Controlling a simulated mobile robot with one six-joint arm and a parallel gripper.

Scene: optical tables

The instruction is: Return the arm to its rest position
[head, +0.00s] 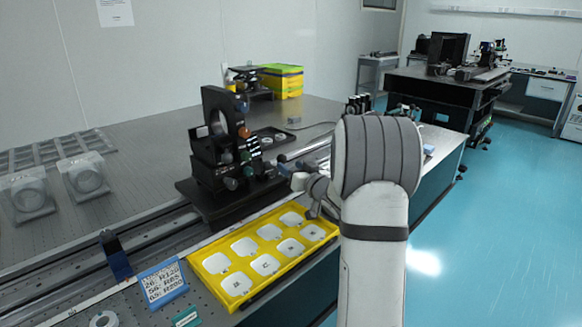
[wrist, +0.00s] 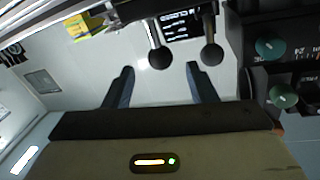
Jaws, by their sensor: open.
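My gripper shows in the wrist view (wrist: 158,88), with its two dark fingers apart and nothing between them. Two black ball-ended knobs (wrist: 160,57) of the black optical mount stand just beyond the fingertips. In the head view my arm's white and grey links rise at the centre right and hide much of the gripper; a grey part of it (head: 318,190) shows beside the black optical mount (head: 222,145). The mount stands upright on a rail, close to the left of the gripper. I cannot tell whether they touch.
A yellow tray (head: 216,290) with several white compartments lies at the front edge of the optical table (head: 135,175). Clear cases (head: 84,176) sit at far left. The blue floor (head: 480,230) at right is clear.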

